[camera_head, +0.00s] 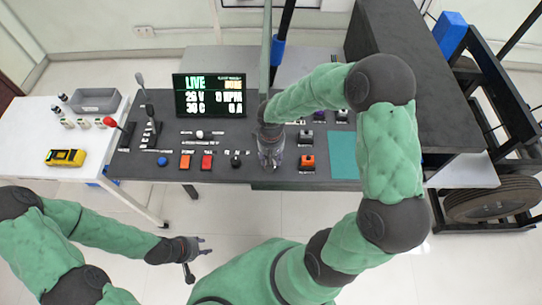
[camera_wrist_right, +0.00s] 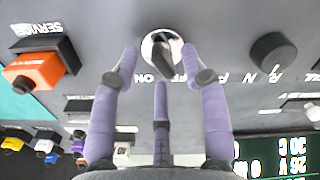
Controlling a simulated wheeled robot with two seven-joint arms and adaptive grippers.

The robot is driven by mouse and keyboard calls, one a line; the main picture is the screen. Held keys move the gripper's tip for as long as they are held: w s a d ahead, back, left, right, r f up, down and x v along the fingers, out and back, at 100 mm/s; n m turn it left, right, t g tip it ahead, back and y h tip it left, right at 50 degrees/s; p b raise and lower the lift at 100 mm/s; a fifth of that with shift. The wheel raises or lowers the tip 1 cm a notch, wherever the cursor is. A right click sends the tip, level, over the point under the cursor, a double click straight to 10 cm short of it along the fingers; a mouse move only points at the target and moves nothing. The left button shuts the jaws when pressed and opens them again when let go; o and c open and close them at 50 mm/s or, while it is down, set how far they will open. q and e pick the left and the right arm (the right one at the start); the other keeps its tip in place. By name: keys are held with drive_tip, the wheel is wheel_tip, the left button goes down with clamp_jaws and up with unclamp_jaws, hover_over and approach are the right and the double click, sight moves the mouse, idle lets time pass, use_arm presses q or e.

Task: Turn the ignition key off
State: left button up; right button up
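The ignition key shows in the right wrist view as a dark key in a round silver lock (camera_wrist_right: 162,48) on the dark control panel (camera_head: 225,138). My right gripper (camera_wrist_right: 160,62) has its purple fingers spread around the key, with visible gaps at both sides; contact is unclear. In the head view my right gripper (camera_head: 270,155) is over the panel's front middle and hides the lock. My left gripper (camera_head: 194,256) hangs above the floor in front of the panel, fingers apart and empty.
A screen (camera_head: 209,96) reads LIVE, with 0 RPM. An orange switch (camera_head: 307,162) is right of my right gripper; a black knob (camera_head: 236,161) is left of it. A red-knobbed lever (camera_head: 110,123) stands at the panel's left. A white table (camera_head: 40,185) holds a yellow device (camera_head: 65,157).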

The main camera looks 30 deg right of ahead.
drive_tip(key=shift+r, duration=0.1)
wheel_tip(320, 180, up, 12)
idle(0.5)
idle(0.5)
